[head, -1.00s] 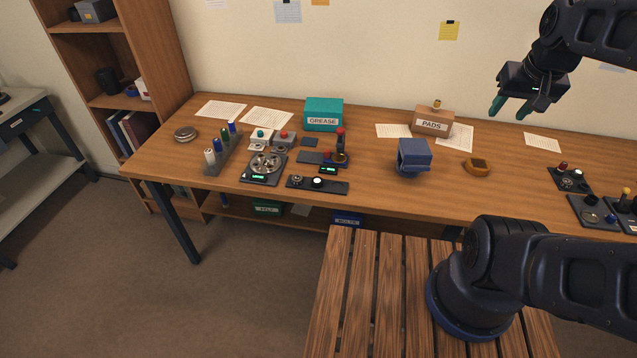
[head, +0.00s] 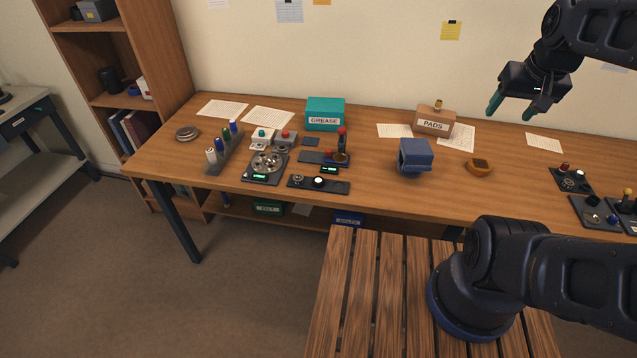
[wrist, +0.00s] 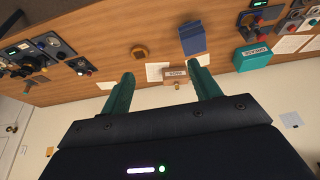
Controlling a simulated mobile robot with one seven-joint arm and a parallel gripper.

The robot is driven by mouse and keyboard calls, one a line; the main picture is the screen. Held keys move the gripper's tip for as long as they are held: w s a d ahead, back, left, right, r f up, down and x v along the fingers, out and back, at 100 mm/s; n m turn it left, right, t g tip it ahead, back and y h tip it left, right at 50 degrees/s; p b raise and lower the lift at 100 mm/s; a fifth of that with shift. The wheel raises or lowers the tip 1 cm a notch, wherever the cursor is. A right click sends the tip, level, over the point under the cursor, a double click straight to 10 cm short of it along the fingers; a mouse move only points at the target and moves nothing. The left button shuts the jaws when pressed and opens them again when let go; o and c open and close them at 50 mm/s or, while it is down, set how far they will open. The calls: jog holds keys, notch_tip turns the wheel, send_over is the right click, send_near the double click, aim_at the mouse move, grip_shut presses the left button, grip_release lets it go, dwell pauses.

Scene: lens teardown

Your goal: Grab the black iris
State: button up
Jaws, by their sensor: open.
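I cannot pick out a black iris for certain in either view; the small dark parts on the bench are too small to tell. My gripper (head: 511,109) is open and empty, raised above the right part of the wooden workbench (head: 400,190). Its two green fingers also show spread apart in the wrist view (wrist: 162,72), with the bench beyond them. A round grey metal disc (head: 187,133) lies at the bench's left end. A dark fixture with a round metal top (head: 266,163) stands on the left part of the bench, far from my gripper.
A teal GREASE box (head: 325,115), a PADS box (head: 433,122), a blue block-like holder (head: 415,157) and an orange-brown piece (head: 479,166) stand on the bench. Dark control units (head: 571,180) are at the right. Bare bench top lies in front of the blue holder.

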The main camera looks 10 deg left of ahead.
jog(key=w+a+f+n+g, duration=0.1)
jog(key=w+a+f+n, duration=0.3)
jog(key=w+a, duration=0.6)
jog(key=n+g, duration=0.4)
jog(key=n, duration=0.7)
send_over(318, 180)
jog(key=f, duration=2.9)
jog(key=shift+s+a+f, duration=0.15)
jog(key=shift+a+f, duration=0.05)
jog(key=shift+f, duration=0.05)
jog(key=shift+w+d+f, duration=0.1)
jog(key=shift+d+f, duration=0.05)
jog(key=shift+f, duration=1.15)
jog(key=shift+w+d+f, duration=0.1)
jog(key=shift+f, duration=1.15)
jog(key=c, duration=1.1)
